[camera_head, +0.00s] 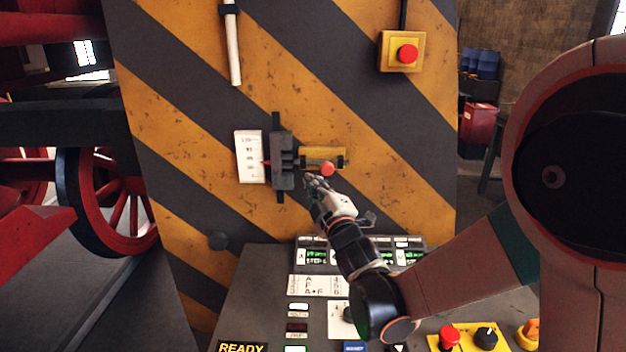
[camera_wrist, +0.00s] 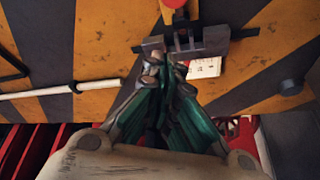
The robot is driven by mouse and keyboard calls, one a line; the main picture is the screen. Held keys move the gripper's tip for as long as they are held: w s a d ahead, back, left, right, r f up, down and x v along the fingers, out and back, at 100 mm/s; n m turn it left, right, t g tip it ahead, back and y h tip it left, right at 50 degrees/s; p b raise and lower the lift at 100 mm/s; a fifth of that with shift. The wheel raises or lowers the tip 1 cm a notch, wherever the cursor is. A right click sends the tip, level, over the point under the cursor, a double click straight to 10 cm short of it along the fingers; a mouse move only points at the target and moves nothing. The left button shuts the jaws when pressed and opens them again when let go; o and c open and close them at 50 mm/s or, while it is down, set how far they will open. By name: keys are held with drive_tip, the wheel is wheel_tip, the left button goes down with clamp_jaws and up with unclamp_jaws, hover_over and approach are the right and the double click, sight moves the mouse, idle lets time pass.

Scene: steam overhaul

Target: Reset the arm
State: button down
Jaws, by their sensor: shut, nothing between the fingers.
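My arm reaches up from the lower right of the head view over a control console. My gripper (camera_head: 316,183) is shut and empty, its fingertips close to a dark slider block (camera_head: 283,160) on the striped panel. In the wrist view my gripper (camera_wrist: 165,66) points at the same dark block (camera_wrist: 186,42), whose notched edge lies just beyond the fingertips. I cannot tell whether they touch. A red knob (camera_head: 327,168) on a yellow plate (camera_head: 322,155) sits just above the fingers; the red knob also shows in the wrist view (camera_wrist: 174,3).
The striped panel (camera_head: 200,150) stands close in front. It carries a white scale card (camera_head: 249,157), a white rod (camera_head: 233,45) and a red button on a yellow box (camera_head: 401,52). The console (camera_head: 262,275) lies below my arm. A red wheel (camera_head: 110,205) stands at the left.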

drive_tip(key=s+d+m+g+h, duration=0.55)
drive_tip(key=s+d+m, duration=0.4)
drive_tip(key=d, duration=0.35)
drive_tip(key=s+d+f+m+g, duration=0.2)
drive_tip(key=s+f, duration=0.1)
drive_tip(key=s, duration=0.5)
drive_tip(key=s+d+f+m+g, duration=0.2)
drive_tip(key=s, duration=0.6)
drive_tip(key=s+d+f+m+g, duration=0.2)
drive_tip(key=s+f+m, duration=0.1)
drive_tip(key=s, duration=0.5)
drive_tip(key=shift+f+h, duration=0.3)
drive_tip(key=shift+h, duration=0.15)
